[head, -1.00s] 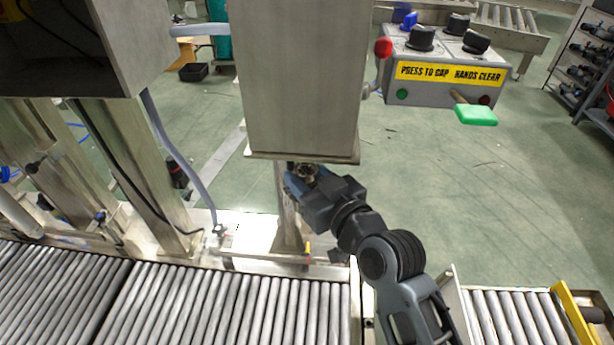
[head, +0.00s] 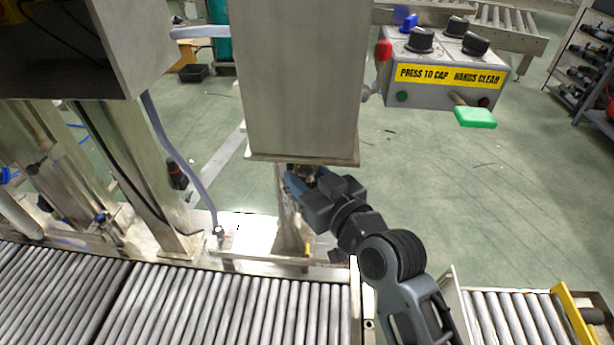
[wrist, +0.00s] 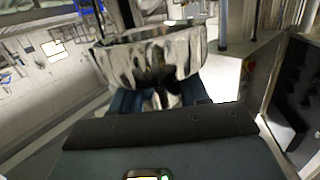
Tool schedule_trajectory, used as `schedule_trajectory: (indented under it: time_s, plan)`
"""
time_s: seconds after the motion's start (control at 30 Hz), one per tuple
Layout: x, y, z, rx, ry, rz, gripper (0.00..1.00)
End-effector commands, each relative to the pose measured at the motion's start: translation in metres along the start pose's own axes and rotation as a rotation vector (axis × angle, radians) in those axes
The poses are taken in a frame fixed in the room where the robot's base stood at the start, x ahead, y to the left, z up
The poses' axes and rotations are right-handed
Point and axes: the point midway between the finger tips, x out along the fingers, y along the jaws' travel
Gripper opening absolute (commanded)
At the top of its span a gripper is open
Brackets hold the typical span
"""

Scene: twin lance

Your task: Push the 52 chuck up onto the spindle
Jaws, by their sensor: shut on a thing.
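The chuck (wrist: 150,58) is a shiny, mottled metal cup in the wrist view, held between the blue fingers of my gripper (wrist: 160,98). No number can be read on it. In the head view my gripper (head: 303,182) is just under the lower edge of the tall grey metal housing (head: 302,80). Only a small dark bit of the chuck shows there, close below that edge. The spindle is hidden by the housing, so I cannot tell whether the chuck touches it.
A metal post (head: 290,222) stands just behind my gripper. Roller conveyors (head: 230,305) run along the front. A control box (head: 440,75) with black knobs, a red button and a green paddle (head: 475,117) is at the upper right. A grey hose hangs at left.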

Motion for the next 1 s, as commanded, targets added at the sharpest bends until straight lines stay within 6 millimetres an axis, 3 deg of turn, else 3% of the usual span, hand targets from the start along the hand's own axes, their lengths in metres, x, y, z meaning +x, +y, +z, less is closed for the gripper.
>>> schedule_trajectory:
  time_s: [1.0]
  plan:
    - [-0.002,0.0,-0.02,-0.001,0.004,0.001,0.0]
